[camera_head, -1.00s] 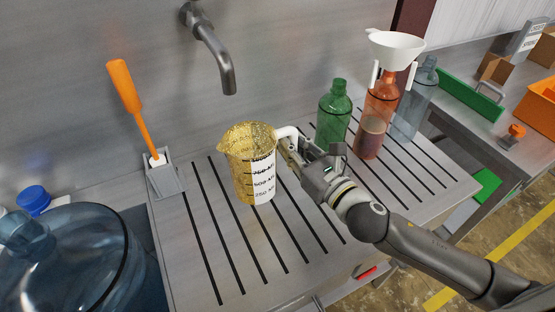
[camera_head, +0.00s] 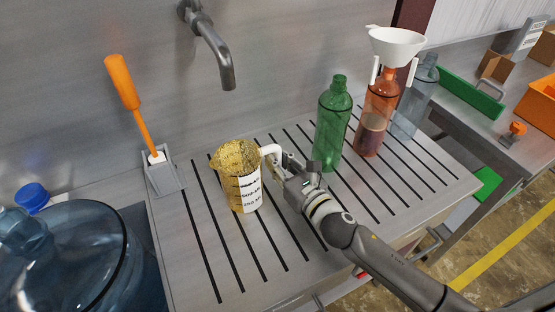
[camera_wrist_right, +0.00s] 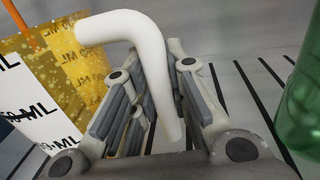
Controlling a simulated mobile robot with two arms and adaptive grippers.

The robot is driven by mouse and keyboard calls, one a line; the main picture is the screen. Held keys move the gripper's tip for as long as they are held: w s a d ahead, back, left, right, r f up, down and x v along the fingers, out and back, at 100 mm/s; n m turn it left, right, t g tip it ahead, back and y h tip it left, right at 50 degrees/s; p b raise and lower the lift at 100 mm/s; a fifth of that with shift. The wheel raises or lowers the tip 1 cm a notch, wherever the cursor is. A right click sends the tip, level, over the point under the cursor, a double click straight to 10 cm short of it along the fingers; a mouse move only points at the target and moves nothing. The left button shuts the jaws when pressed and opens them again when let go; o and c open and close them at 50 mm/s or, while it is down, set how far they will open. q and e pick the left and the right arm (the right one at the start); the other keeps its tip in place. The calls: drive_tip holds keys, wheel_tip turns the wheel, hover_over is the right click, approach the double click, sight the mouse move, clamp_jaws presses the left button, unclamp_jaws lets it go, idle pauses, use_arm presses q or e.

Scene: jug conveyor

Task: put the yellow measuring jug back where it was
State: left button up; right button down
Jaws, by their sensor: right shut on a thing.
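The yellow measuring jug (camera_head: 232,180) is speckled and see-through, with a white scale label. It is upright at the left part of the slotted steel drainboard (camera_head: 290,262); I cannot tell whether its base touches the board. My right gripper (camera_head: 280,163) is shut on its white handle, to the right of the jug. In the right wrist view the handle (camera_wrist_right: 128,30) runs down between the fingers (camera_wrist_right: 160,110), with the jug body (camera_wrist_right: 85,70) at the left. My left gripper is not in view.
A green bottle (camera_head: 332,125) stands just right of my right gripper. Beyond it are an orange bottle (camera_head: 371,135) with a white funnel (camera_head: 396,46) and a grey-blue bottle (camera_head: 412,108). An orange-handled brush (camera_head: 135,105) stands left, below the tap (camera_head: 215,55). A large blue carboy (camera_head: 75,265) is front left.

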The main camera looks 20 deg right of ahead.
drive_tip(key=shift+f, duration=0.1)
drive_tip(key=c, duration=1.4)
unclamp_jaws()
drive_tip(key=shift+r, duration=0.2)
drive_tip(key=b+v, duration=0.1)
drive_tip(key=v, duration=0.4)
drive_tip(key=b+v, duration=0.1)
drive_tip(key=v, duration=0.4)
drive_tip(key=shift+f+b, duration=0.2)
drive_tip(key=shift+b, duration=0.2)
drive_tip(key=shift+v, duration=1)
drive_tip(key=shift+r, duration=0.2)
